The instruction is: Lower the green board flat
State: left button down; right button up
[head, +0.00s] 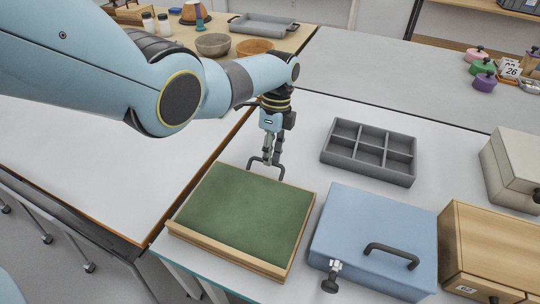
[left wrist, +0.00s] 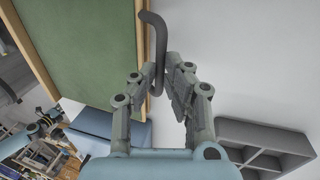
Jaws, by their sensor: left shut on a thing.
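The green board (head: 245,212) has a wooden frame with a raised wooden ledge along its near edge. It lies on the white table, left of the blue case, and looks flat or nearly so; I cannot tell if its far edge is slightly raised. A dark bar handle (head: 281,167) is at its far edge. My left gripper (head: 271,160) points down there, shut on the handle. In the left wrist view the handle (left wrist: 157,35) passes between the fingertips (left wrist: 160,84), beside the green board (left wrist: 75,45).
A blue case (head: 375,235) with a dark handle stands close to the board's right. A grey divided tray (head: 369,152) lies beyond it. A wooden box (head: 490,250) is at the right. Bare white tabletop (head: 310,125) lies behind the board.

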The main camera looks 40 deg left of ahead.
pick_arm(q)
jog(key=shift+w+a+f+b, duration=0.15)
jog(key=shift+w+f+b, duration=0.25)
jog(key=shift+f, duration=0.25)
jog(key=shift+w+f, duration=0.1)
jog(key=shift+s+b, duration=0.2)
jog(key=shift+b, duration=0.2)
jog(key=shift+f, duration=0.15)
jog(key=c, duration=1.8)
grip_release()
jog(key=shift+s, duration=0.1)
jog(key=shift+o, duration=1.1)
jog(key=shift+f, duration=0.2)
jog(key=shift+o, duration=0.9)
jog(key=shift+w+f, duration=0.15)
jog(key=shift+w, duration=0.2)
pick_arm(e)
jog(key=shift+s+a+f, duration=0.1)
jog(key=shift+a+f, duration=0.05)
jog(key=shift+f, duration=0.5)
jog(key=shift+s+a+f, duration=0.1)
jog(key=shift+f, duration=0.5)
